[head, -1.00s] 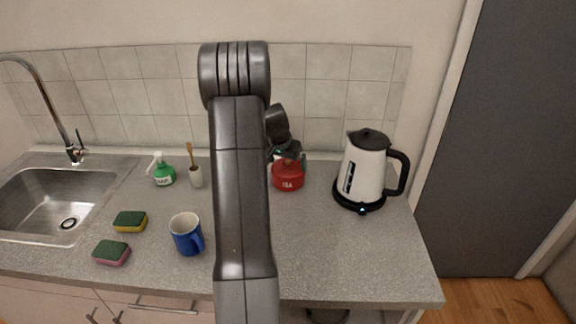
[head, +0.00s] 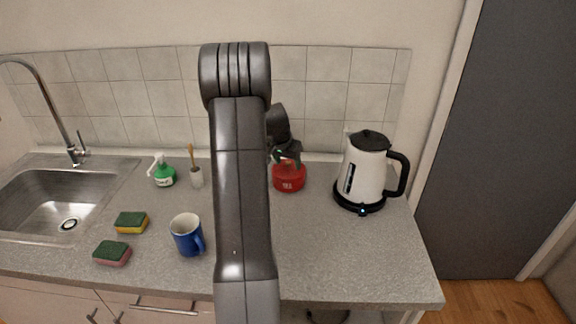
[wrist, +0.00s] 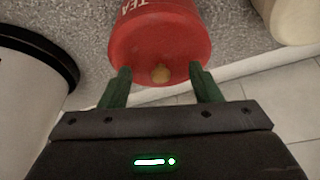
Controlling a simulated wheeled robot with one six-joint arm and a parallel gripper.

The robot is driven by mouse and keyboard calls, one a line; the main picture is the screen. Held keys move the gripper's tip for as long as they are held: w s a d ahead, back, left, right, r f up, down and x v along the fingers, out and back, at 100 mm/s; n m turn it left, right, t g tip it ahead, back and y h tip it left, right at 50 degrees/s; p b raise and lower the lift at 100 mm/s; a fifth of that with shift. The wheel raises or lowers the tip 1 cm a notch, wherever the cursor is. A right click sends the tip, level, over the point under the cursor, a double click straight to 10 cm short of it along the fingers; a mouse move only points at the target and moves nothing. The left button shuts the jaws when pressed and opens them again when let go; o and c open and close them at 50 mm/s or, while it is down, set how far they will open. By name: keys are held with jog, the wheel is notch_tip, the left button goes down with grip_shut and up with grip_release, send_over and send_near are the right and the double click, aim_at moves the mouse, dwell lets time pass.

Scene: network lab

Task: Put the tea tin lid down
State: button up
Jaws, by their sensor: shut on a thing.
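The red tea tin (head: 289,181) stands upright at the back of the counter, and its white lettering shows in the wrist view (wrist: 140,12). Its red lid (wrist: 178,66) has a small brass-coloured knob and appears to sit on the tin; I see no gap between them. My gripper (wrist: 160,70) is over the tin with its two green fingers on opposite sides of the lid, shut on it. In the head view my gripper (head: 287,157) is partly hidden behind my own arm and wrist.
A white and black kettle (head: 366,172) stands right of the tin. A utensil cup (head: 197,178), a green spray bottle (head: 164,176), a blue mug (head: 187,236) and two sponges (head: 131,222) are to the left. The counter (head: 345,255) is clear at the front right.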

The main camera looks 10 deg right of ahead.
aim_at(288, 168)
jog(key=shift+s+f, duration=0.25)
jog(key=shift+f, duration=0.1)
jog(key=shift+w+r, duration=0.1)
jog(key=shift+r, duration=0.45)
grip_shut()
notch_tip(288, 168, up, 8)
jog(key=b, duration=0.2)
jog(key=s+a+f+b, duration=0.1)
jog(key=s+f+b, duration=0.15)
jog(key=s, duration=0.45)
jog(key=s+f+b, duration=0.1)
jog(key=s+b, duration=0.2)
jog(key=s, duration=0.4)
jog(key=f, duration=0.6)
jog(key=shift+s+a+f, duration=0.1)
jog(key=shift+s+a, duration=0.05)
jog(key=shift+s, duration=0.2)
jog(key=shift+f, duration=2.05)
